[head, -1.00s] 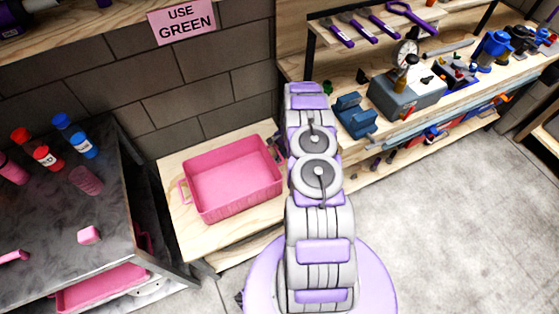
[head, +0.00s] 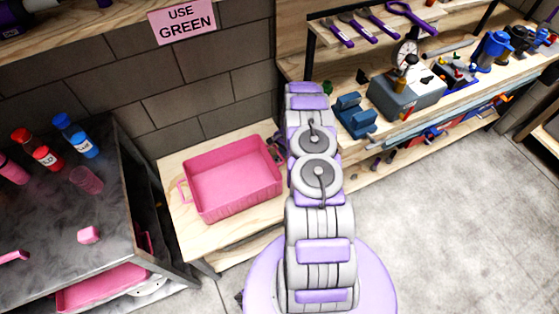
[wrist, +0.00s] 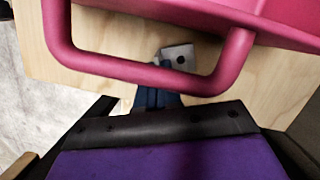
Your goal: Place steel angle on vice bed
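A grey metal piece with a hole, which looks like the steel angle (wrist: 180,57), lies on pale wood in the wrist view. The pink bin's handle crosses in front of both. My gripper (wrist: 155,125), purple with a black edge, spans the bottom of the wrist view; its jaw looks open, with nothing visibly held. In the head view my arm hides most of it, by the bin's right end. The blue vice (head: 355,117) stands on the workbench, right of my arm.
The pink bin (head: 230,180) sits empty on a low wooden table (head: 177,155), close to my gripper. A grey machine with a dial (head: 405,95) stands right of the vice. A dark cart (head: 60,245) with bottles is at left. Concrete floor is clear at right.

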